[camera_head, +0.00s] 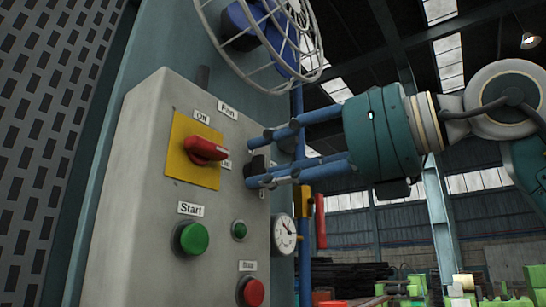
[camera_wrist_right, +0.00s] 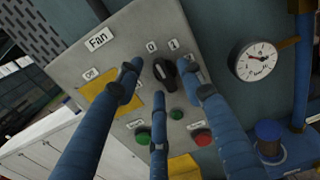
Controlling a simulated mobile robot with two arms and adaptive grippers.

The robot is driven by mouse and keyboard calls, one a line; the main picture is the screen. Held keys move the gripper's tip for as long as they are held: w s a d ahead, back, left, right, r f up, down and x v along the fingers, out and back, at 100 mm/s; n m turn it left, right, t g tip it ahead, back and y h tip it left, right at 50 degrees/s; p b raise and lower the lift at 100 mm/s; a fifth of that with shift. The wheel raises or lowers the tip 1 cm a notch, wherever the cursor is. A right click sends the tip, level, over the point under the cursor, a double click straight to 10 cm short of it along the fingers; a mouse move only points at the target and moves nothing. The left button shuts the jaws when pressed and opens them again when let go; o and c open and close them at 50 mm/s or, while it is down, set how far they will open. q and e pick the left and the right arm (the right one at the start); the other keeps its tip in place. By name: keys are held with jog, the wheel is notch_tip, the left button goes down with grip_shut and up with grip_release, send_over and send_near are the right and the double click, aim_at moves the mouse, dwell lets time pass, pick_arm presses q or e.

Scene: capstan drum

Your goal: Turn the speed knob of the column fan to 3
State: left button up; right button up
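The black speed knob (camera_head: 259,162) sits on the right part of the grey control box's front, below the "Fan" label (camera_head: 228,109). In the right wrist view the knob (camera_wrist_right: 166,73) is near the centre, with the marks "0" and "1" above it; the other marks are hidden or unreadable. My right gripper (camera_head: 257,163) reaches in from the right, with its blue fingers spread around the knob. In the wrist view my right gripper (camera_wrist_right: 160,79) shows gaps between its fingertips and the knob, so it looks open. My left gripper is out of view.
The control box (camera_head: 140,150) also carries a red switch (camera_head: 205,152) on a yellow plate, a green Start button (camera_head: 191,238), a small green light (camera_head: 239,231) and a red button (camera_head: 251,291). A gauge (camera_head: 284,235) is beside it. The caged fan (camera_head: 262,30) is above.

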jog(key=shift+w+a, duration=0.1)
jog(key=shift+a, duration=0.05)
jog(key=c, duration=0.4)
grip_shut()
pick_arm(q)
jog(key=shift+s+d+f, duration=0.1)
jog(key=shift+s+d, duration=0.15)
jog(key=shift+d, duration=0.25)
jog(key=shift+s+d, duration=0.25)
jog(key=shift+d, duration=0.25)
